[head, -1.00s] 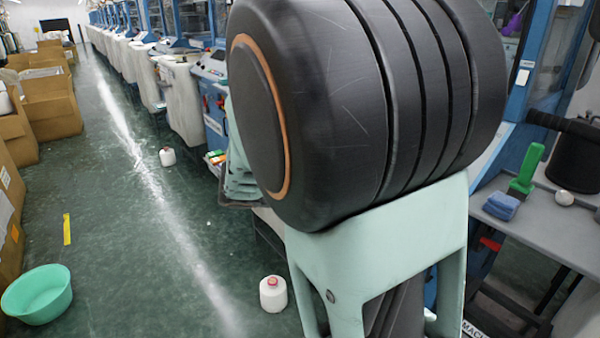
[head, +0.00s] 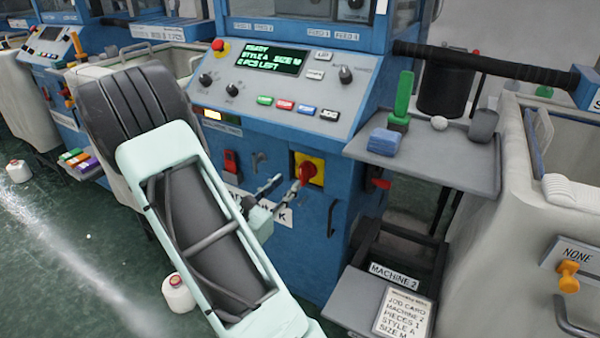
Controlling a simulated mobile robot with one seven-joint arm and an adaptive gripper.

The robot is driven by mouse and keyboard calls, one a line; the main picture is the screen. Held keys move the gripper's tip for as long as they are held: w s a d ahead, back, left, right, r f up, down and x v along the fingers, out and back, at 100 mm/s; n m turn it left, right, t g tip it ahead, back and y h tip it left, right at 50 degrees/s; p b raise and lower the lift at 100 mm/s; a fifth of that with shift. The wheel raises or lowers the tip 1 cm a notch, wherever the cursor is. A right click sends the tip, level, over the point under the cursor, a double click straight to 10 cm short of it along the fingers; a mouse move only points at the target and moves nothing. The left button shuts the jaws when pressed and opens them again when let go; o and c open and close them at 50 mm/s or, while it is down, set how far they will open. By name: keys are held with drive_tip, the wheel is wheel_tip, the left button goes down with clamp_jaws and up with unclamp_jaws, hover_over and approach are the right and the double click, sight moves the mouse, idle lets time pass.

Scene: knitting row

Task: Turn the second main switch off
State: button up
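The main switch (head: 309,170) is a red rotary handle on a yellow plate, low on the blue front of the near machine (head: 338,222). A "MACHINE 2" label (head: 395,272) is on the stand beside it. My gripper (head: 287,182) is in front of the switch, slightly left and below it. Its two fingers look spread apart with nothing between them. The right finger's tip overlaps the lower left of the red handle in the picture; I cannot tell whether it touches. The handle's exact turn position is too small to read.
Above the switch is a control panel (head: 290,82) with a lit green display, knobs and coloured buttons. A small red rocker switch (head: 231,162) is to the left. A shelf (head: 450,165) juts out on the right with a green-handled tool and blue block.

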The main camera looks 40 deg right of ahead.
sight(300, 170)
drive_tip(key=b+x, duration=0.1)
drive_tip(key=x, duration=0.6)
drive_tip(key=shift+w+d, duration=0.15)
drive_tip(key=shift+d, duration=0.25)
drive_tip(key=shift+c, duration=0.2)
clamp_jaws()
